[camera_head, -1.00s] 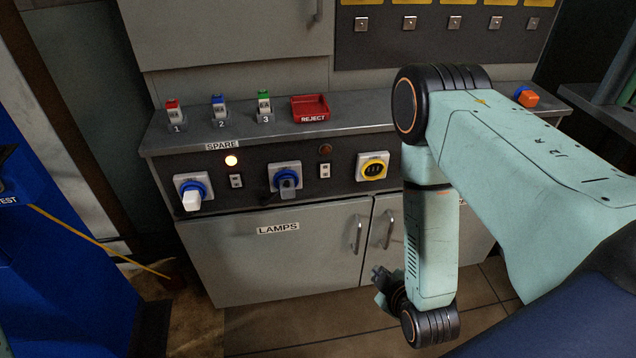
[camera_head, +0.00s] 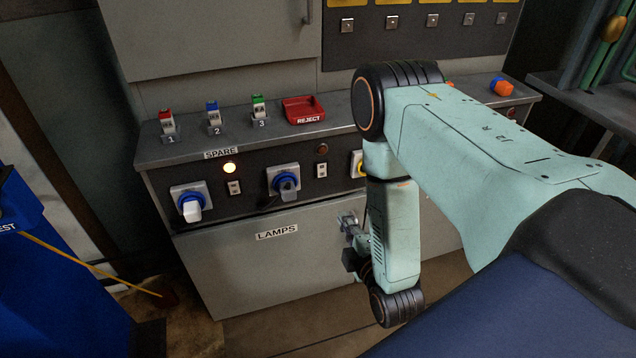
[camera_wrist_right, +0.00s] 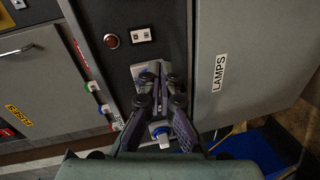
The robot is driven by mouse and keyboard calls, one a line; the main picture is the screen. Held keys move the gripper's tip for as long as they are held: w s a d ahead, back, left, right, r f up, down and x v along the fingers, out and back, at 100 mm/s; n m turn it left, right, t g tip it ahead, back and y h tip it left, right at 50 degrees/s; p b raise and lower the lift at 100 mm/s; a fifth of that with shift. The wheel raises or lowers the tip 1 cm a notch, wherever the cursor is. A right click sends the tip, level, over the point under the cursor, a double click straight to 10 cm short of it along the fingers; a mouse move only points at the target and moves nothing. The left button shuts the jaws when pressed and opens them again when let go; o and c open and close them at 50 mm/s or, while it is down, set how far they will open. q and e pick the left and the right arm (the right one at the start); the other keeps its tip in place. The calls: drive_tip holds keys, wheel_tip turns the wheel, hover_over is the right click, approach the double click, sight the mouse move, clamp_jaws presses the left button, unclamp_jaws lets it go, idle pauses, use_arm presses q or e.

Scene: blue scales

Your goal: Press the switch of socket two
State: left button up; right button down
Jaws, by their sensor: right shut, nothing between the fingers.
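The second socket from the left, blue on a light plate (camera_head: 283,182), sits on the dark panel with a dark plug or cap in it. A small white switch plate (camera_head: 321,170) is to its right, under an unlit red lamp (camera_head: 322,150). That switch also shows at the top of the right wrist view (camera_wrist_right: 141,36). My right gripper (camera_head: 348,222) is in front of the cabinet door, below and right of the switch and apart from it. In the wrist view its fingers (camera_wrist_right: 160,72) are shut and empty, partly covering the second socket. My left gripper is not in view.
The first socket (camera_head: 190,201) has its own switch (camera_head: 234,187) and a lit lamp (camera_head: 229,168). A yellow socket (camera_head: 356,164) is mostly hidden behind my arm. Tagged plugs and a red REJECT tray (camera_head: 303,110) are on the ledge above.

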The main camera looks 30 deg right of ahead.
drive_tip(key=shift+d+r+n+t, duration=0.2)
drive_tip(key=shift+r+n+t, duration=0.2)
drive_tip(key=shift+r+n, duration=0.4)
drive_tip(key=shift+w+f, duration=0.1)
drive_tip(key=shift+f, duration=0.1)
drive_tip(key=b, duration=0.5)
approach(322, 175)
drive_tip(key=x, duration=0.6)
drive_tip(key=shift+w+f, duration=0.15)
drive_tip(key=shift+f, duration=0.05)
drive_tip(key=shift+w+d+r, duration=0.1)
drive_tip(key=shift+w, duration=0.15)
